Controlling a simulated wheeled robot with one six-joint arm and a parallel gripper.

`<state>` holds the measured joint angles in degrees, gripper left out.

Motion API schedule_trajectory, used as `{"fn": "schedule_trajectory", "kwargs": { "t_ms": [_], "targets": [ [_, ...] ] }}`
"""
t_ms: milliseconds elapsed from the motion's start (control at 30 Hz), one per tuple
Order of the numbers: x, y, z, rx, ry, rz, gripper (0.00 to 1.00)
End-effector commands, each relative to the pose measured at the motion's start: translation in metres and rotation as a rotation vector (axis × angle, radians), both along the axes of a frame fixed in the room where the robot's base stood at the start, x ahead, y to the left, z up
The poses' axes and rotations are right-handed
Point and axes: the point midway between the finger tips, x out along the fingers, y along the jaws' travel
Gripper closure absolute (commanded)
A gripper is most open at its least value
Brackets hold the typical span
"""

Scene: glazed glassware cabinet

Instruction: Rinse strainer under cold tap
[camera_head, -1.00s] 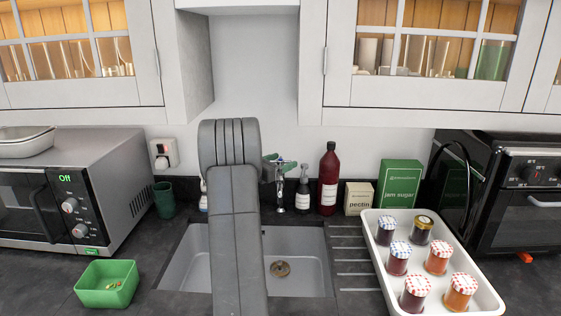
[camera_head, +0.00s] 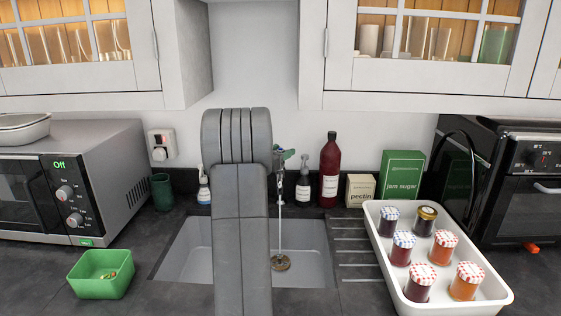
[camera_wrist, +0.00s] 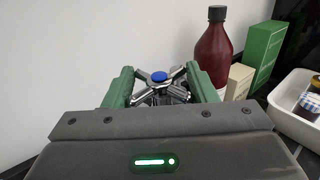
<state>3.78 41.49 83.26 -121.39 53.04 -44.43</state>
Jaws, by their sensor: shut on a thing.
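My gripper (camera_wrist: 160,84) has its two green fingers around the blue-capped cross handle of the cold tap (camera_wrist: 159,76) and is shut on it. In the head view the green fingertips show beside my arm, near the tap (camera_head: 280,172). A thin stream of water runs from the tap into the grey sink (camera_head: 312,250). It falls onto a round brass-coloured piece (camera_head: 281,263) on the sink floor; I cannot tell whether this is the strainer or a drain fitting. My arm hides the middle left of the sink.
A soap bottle (camera_head: 303,184), a dark red bottle (camera_head: 328,172), a pectin box (camera_head: 360,191) and a jam sugar box (camera_head: 401,178) stand behind. A white tray (camera_head: 413,294) of several jars is at right. A green tub (camera_head: 99,285) and microwave (camera_head: 70,180) are at left.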

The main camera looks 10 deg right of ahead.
Motion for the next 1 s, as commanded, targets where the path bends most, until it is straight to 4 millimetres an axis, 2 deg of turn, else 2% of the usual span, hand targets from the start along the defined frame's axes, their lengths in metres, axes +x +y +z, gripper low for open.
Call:
{"fn": "schedule_trajectory", "kwargs": {
  "t_ms": [600,1000],
  "targets": [
    [-0.0002,-0.0004,-0.0028,-0.003,-0.007,0.219,0.71],
    [-0.0007,0.0004,0.0023,-0.005,-0.002,0.277,0.71]
  ]
}}
